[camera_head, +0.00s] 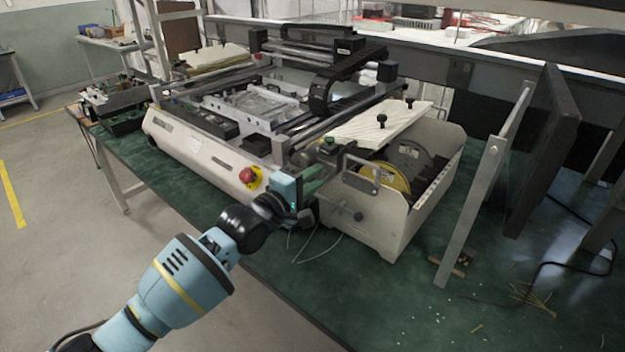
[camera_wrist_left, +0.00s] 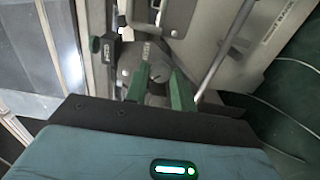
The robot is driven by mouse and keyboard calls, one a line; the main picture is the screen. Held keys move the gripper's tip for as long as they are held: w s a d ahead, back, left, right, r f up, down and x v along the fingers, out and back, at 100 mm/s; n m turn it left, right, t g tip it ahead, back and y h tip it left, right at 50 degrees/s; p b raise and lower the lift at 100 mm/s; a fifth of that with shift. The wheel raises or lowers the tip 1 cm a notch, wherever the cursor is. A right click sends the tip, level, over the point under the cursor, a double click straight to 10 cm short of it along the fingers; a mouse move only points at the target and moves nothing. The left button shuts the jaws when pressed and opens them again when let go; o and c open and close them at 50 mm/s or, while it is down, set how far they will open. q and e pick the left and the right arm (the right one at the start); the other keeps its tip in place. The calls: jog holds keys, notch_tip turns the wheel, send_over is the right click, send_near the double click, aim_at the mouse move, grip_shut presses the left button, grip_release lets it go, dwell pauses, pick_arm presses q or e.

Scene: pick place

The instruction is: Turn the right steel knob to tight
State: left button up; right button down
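My left gripper (camera_head: 318,181) reaches in from the left to the near left corner of the white-sided unit. Its green fingers (camera_wrist_left: 161,80) stand apart in the left wrist view. A grey, rounded metal part (camera_wrist_left: 157,75) shows between and beyond them; I cannot tell whether the fingers touch it. The head view shows a grey steel knob (camera_head: 356,216) on a short stem on the unit's front side, to the right of and below the gripper. My right gripper is not in view.
A bent metal handle (camera_head: 363,172) sits close to the gripper; a metal rod (camera_wrist_left: 226,52) runs right of the fingers. A red emergency button (camera_head: 247,175) is on the long machine (camera_head: 190,150) to the left. Thin wires lie on the green table (camera_head: 330,280), whose front is mostly clear.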

pick_arm(q)
jog(key=c, duration=0.5)
jog(key=shift+o, duration=0.2)
jog(key=m, duration=0.5)
jog(key=shift+m, duration=0.3)
jog(key=o, duration=0.9)
jog(key=shift+o, duration=0.2)
jog(key=shift+s, duration=0.1)
jog(key=p+v, duration=0.1)
jog(key=v, duration=0.6)
jog(key=shift+s+a, duration=0.2)
jog(key=shift+a, duration=0.05)
